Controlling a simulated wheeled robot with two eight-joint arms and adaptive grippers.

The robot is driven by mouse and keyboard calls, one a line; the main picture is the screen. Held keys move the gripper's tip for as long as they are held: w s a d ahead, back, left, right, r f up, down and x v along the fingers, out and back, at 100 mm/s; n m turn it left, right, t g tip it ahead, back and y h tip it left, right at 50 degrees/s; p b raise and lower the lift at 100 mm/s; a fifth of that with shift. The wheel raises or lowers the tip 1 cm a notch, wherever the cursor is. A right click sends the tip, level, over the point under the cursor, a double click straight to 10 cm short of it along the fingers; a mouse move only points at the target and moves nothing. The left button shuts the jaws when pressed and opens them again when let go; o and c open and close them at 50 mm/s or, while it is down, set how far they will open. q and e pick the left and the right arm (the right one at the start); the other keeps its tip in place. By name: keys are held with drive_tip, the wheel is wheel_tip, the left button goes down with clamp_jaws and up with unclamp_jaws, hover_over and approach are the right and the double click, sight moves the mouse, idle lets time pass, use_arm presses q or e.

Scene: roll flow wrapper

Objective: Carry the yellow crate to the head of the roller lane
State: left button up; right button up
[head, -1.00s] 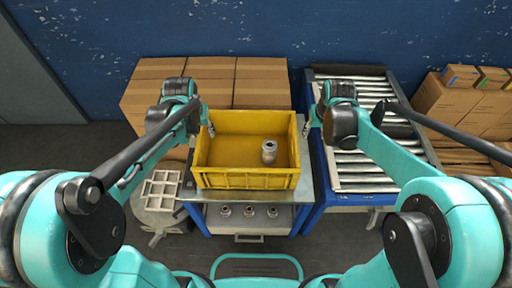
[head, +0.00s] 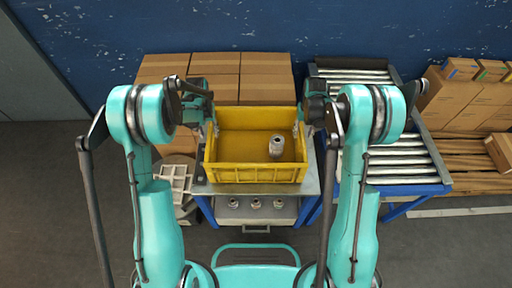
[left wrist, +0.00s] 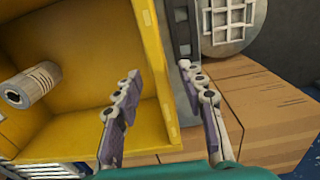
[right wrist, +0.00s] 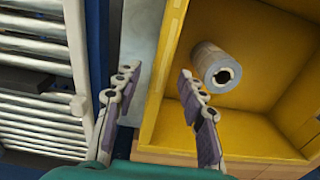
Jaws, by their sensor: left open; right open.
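The yellow crate (head: 255,174) stands upright on a metal-topped table (head: 312,186), with a grey metal cylinder (head: 277,147) inside. The cylinder also shows in the left wrist view (left wrist: 32,85) and right wrist view (right wrist: 215,68). My left gripper (left wrist: 157,70) is open, its fingers on either side of the crate's left wall. My right gripper (right wrist: 156,76) is open, its fingers on either side of the right wall. Neither is closed on the wall; exact finger height is hard to tell. The roller lane (head: 400,160) lies right of the crate; my right arm hides part of it.
Cardboard boxes (head: 265,75) stand behind the crate. Several metal parts (head: 255,204) sit on the table's lower shelf. A white gridded tray (head: 176,180) is on the left. More cartons (head: 465,105) stand right of the lane. The lane's visible rollers are bare.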

use_arm(q)
wheel_tip(320, 180, down, 8)
drive_tip(key=shift+r, duration=0.2)
use_arm(e)
wheel_tip(320, 180, down, 8)
drive_tip(key=shift+r, duration=0.2)
use_arm(q)
clamp_jaws()
use_arm(e)
clamp_jaws()
